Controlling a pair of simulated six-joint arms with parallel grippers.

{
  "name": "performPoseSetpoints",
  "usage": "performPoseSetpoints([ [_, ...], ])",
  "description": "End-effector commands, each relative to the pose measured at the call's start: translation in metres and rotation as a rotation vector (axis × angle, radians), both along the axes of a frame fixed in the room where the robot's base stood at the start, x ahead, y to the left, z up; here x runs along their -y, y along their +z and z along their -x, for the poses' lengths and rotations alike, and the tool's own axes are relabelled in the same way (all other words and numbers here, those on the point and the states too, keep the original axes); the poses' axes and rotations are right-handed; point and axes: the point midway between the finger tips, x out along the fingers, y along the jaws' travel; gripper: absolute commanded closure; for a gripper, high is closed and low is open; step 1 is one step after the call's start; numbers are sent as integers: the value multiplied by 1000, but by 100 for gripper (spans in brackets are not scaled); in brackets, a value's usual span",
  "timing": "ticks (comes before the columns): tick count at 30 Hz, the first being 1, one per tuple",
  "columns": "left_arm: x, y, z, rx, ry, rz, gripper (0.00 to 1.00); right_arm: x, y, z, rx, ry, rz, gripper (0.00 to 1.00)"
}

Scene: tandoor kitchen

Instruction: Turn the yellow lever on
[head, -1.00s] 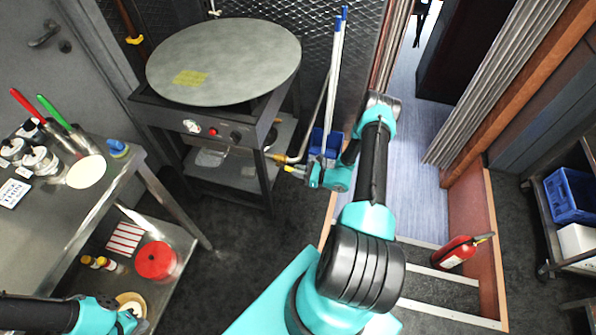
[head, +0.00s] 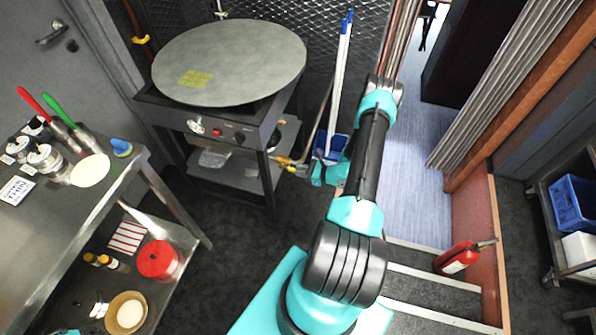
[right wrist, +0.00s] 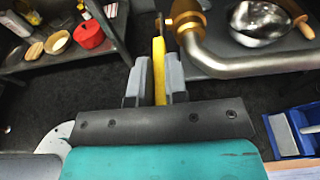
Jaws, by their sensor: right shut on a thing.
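The yellow lever (right wrist: 159,70) is between the two fingers of my right gripper (right wrist: 157,85) in the right wrist view. The gripper is shut on it. The lever runs from the fingers to a brass valve (right wrist: 187,17) on a steel pipe (right wrist: 235,65) that bends off to the right. In the head view my right gripper (head: 306,172) is at the lower right of the griddle stand (head: 230,135), at the end of the gas pipe. There the lever is small and mostly hidden by the gripper. My left gripper is out of the picture; only a teal sliver of my arm shows at the bottom edge.
A round griddle plate (head: 235,55) tops the stand. A blue bucket (head: 331,147) with long-handled tools is close behind my right gripper. A steel worktable (head: 60,215) fills the left. A fire extinguisher (head: 458,257) stands at the right. The floor between is clear.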

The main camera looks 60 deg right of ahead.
Motion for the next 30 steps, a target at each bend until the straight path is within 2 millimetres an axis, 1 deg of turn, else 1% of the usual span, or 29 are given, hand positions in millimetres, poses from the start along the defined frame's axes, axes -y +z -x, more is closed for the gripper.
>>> performPoseSetpoints([
  [1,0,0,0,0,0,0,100,0,1,0,1,0,0,85],
  [9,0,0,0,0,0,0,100,0,1,0,2,0,-1,61],
  [16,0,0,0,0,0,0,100,0,0,0,2,0,-1,61],
  [20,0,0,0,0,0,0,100,2,1,5,2,-1,0,61],
  [23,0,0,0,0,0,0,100,5,3,13,2,-1,0,61],
  [26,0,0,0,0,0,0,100,10,6,26,1,-3,0,61],
  [30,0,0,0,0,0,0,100,17,11,50,0,-3,1,61],
])
